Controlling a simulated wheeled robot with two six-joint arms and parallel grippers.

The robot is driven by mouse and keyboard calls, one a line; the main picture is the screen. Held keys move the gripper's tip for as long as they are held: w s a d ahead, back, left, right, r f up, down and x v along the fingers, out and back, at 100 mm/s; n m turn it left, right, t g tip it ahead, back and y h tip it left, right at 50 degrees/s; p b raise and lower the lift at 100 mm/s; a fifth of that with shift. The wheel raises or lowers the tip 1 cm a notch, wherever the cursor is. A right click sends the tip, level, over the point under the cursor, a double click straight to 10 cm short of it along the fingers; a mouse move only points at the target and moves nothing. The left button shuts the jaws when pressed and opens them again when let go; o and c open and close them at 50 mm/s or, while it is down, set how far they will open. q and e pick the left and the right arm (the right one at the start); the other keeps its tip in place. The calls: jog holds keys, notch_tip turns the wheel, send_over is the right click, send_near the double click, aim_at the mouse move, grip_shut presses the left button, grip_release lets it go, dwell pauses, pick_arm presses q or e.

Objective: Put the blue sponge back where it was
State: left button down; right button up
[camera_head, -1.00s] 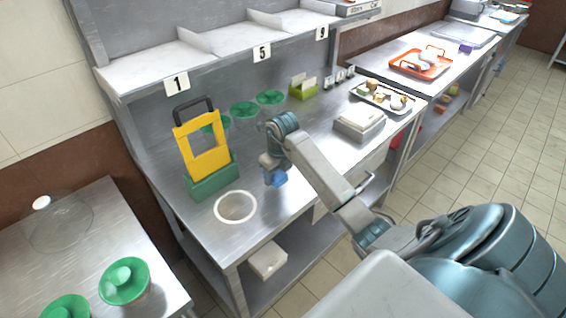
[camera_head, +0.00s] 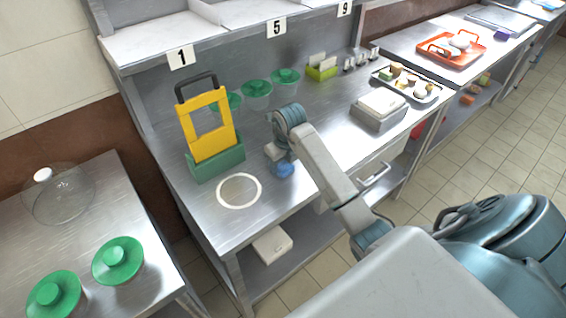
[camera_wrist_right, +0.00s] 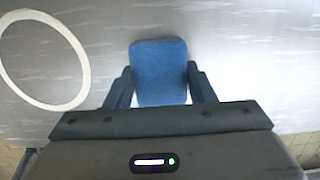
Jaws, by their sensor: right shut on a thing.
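The blue sponge (camera_head: 284,170) is at the tip of my right gripper (camera_head: 280,161), over the steel counter just right of a white ring. In the right wrist view the sponge (camera_wrist_right: 159,72) lies between the two fingers of my right gripper (camera_wrist_right: 160,88), which are shut on it. I cannot tell whether the sponge touches the counter. My left gripper is not in view.
The white ring (camera_head: 239,205) lies flat on the counter (camera_head: 215,228). A yellow board in a green holder (camera_head: 217,165) stands behind it.

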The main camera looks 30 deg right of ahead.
aim_at(285, 164)
jog(key=o, duration=1)
jog(key=shift+d+f, duration=0.2)
jog(key=shift+d, duration=0.05)
jog(key=shift+r, duration=0.1)
jog(key=shift+r+p, duration=0.25)
jog(key=shift+p, duration=0.05)
jog(key=shift+r+b, duration=0.35)
jog(key=shift+r, duration=0.05)
jog(key=r, duration=0.2)
jog(key=r+b, duration=0.1)
jog(key=shift+s+r, duration=0.15)
jog(key=shift+s, duration=0.1)
notch_tip(285, 164, up, 8)
jog(key=s+p, duration=0.1)
jog(key=p, duration=0.6)
jog(key=shift+f, duration=0.2)
